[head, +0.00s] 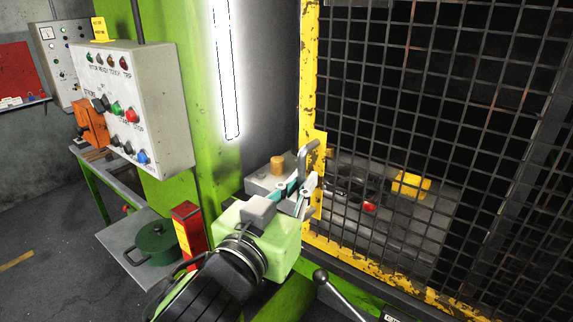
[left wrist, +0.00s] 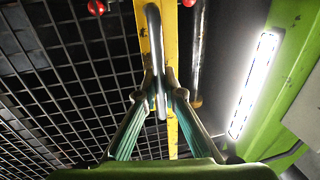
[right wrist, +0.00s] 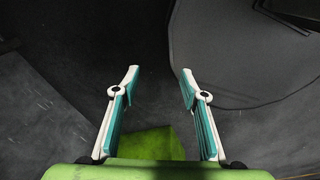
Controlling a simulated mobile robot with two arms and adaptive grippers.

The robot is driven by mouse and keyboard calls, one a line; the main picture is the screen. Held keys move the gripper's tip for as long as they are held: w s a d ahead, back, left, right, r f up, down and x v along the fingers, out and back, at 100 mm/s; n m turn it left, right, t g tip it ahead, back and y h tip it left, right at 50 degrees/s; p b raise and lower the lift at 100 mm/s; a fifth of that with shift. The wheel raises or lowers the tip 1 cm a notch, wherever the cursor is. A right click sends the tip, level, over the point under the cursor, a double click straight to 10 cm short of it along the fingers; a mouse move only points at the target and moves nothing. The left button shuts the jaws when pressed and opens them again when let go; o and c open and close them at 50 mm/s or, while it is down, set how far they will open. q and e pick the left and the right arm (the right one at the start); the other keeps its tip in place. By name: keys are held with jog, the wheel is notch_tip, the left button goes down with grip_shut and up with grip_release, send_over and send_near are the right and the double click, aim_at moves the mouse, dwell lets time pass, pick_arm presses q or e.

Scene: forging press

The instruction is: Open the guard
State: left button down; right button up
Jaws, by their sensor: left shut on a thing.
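The guard is a dark wire-mesh panel (head: 400,120) in a worn yellow frame (head: 309,75); it stands across the front of the press. A grey bar handle (head: 309,151) is fixed to the left upright of the frame. My left gripper (head: 306,187) is shut on this handle. In the left wrist view the fingers (left wrist: 160,88) close around the handle (left wrist: 153,40) from both sides. My right gripper (right wrist: 158,80) shows only in the right wrist view, open and empty, above the dark floor.
A grey control box (head: 140,110) with buttons hangs on the green column (head: 213,150) at left. Below are a green pot (head: 154,242) and a red box (head: 187,228). A ball-ended lever (head: 340,295) stands low in front of the guard. Behind the mesh lies a yellow block (head: 411,185).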

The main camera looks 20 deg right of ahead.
aim_at(355, 187)
pick_arm(q)
jog(key=s+d, duration=0.1)
jog(key=s, duration=0.1)
jog(key=s+d, duration=0.3)
jog(key=shift+s+d, duration=0.3)
jog(key=shift+s, duration=0.1)
jog(key=shift+s+d, duration=0.25)
jog(key=shift+s, duration=0.1)
pick_arm(e)
jog(key=shift+w+a+r, duration=0.2)
jog(key=shift+a, duration=0.25)
jog(key=shift+w+a+r, duration=0.15)
jog(key=shift+w+a, duration=0.05)
jog(key=shift+a, duration=0.2)
pick_arm(q)
jog(key=c, duration=2.2)
grip_release()
jog(key=shift+o, duration=0.2)
jog(key=shift+s+a, duration=0.15)
jog(key=v, duration=0.7)
pick_arm(e)
jog(key=shift+a, duration=0.2)
